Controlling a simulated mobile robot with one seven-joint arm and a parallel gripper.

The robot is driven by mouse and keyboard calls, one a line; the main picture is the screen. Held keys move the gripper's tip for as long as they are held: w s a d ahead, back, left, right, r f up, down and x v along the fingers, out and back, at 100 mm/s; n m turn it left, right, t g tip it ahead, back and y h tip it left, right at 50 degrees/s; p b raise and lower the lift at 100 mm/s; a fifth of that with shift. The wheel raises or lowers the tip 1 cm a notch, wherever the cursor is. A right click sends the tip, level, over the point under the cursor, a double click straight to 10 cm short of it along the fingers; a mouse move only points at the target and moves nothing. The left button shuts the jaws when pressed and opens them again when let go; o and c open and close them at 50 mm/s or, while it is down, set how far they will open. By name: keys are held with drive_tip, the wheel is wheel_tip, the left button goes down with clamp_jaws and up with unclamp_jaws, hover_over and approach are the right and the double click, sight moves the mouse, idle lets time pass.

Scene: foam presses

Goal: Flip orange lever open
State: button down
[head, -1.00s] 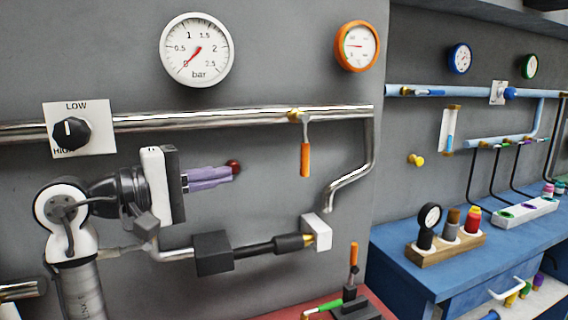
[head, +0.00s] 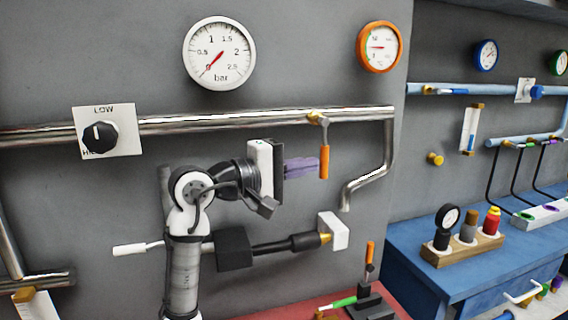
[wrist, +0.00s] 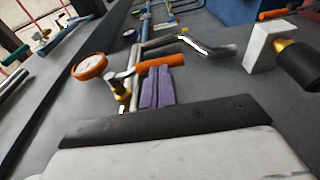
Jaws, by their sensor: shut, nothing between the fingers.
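The orange lever (head: 324,162) hangs straight down from a brass valve (head: 316,117) on the upper steel pipe. In the wrist view the orange lever (wrist: 160,62) lies across just beyond the fingertips, with the brass valve (wrist: 124,94) to its left. My gripper (head: 316,165) has purple fingers, shut and empty, with the tips right at the left side of the lever in the head view. In the wrist view my gripper (wrist: 156,72) points at the lever; whether the tips touch it I cannot tell.
A white pressure gauge (head: 219,53) reads near 0. An orange-rimmed gauge (head: 379,47) is above right. A black LOW/HIGH knob (head: 99,137) is at left. A bent steel pipe (head: 366,185) runs right of the lever. A blue bench (head: 440,265) stands at right.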

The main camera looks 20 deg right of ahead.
drive_tip(key=shift+w+d, duration=0.1)
drive_tip(key=shift+d, duration=0.25)
drive_tip(key=shift+d+f, duration=0.1)
